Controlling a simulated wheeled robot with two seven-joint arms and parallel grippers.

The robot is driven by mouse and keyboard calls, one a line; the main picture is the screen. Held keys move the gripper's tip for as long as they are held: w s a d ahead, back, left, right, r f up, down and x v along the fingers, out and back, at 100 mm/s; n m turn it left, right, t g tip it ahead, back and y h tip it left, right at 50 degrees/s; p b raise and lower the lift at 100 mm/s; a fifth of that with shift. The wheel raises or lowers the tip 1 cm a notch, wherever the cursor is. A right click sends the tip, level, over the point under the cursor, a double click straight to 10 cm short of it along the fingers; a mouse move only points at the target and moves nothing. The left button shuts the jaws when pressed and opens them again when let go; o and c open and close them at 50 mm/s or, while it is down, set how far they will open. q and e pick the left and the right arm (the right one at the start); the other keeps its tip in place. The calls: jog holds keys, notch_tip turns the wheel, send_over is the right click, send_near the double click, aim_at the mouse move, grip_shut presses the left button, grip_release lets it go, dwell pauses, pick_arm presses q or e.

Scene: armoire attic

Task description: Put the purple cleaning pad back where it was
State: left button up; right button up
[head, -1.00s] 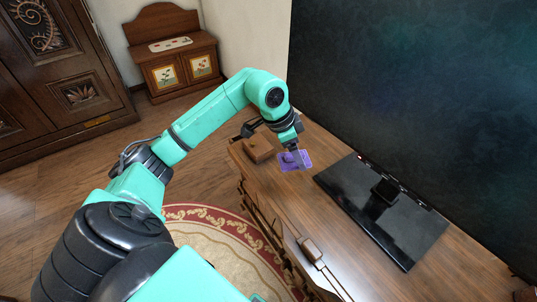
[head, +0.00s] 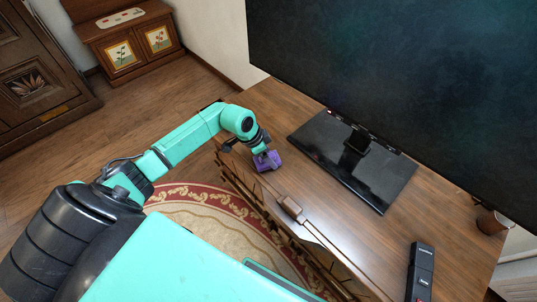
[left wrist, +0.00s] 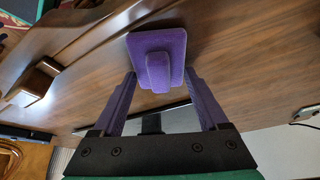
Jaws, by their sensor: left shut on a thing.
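The purple cleaning pad (head: 268,161) is at the left end of the TV table, near its front edge. My left gripper (head: 262,153) comes in from the left and is shut on the pad. In the left wrist view, the flat purple pad with its raised block (left wrist: 158,62) shows between the fingertips of my left gripper (left wrist: 160,80). The pad looks tilted and close to the wood top. I cannot tell whether it touches the table. My right gripper is not in view.
A large TV on a black glossy base (head: 352,160) takes up the back of the table (head: 330,225). A small brown block (head: 290,207) sits at the front rail. A black remote (head: 421,270) and a brown cup (head: 492,222) are to the right.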

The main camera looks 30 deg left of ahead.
aim_at(256, 163)
pick_arm(q)
jog(key=shift+f, duration=0.1)
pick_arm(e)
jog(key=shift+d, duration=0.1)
pick_arm(q)
jog(key=o, duration=1)
jog(key=shift+o, duration=1.1)
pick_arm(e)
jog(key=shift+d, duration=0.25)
pick_arm(q)
jog(key=p+v, duration=0.1)
jog(key=v, duration=1.1)
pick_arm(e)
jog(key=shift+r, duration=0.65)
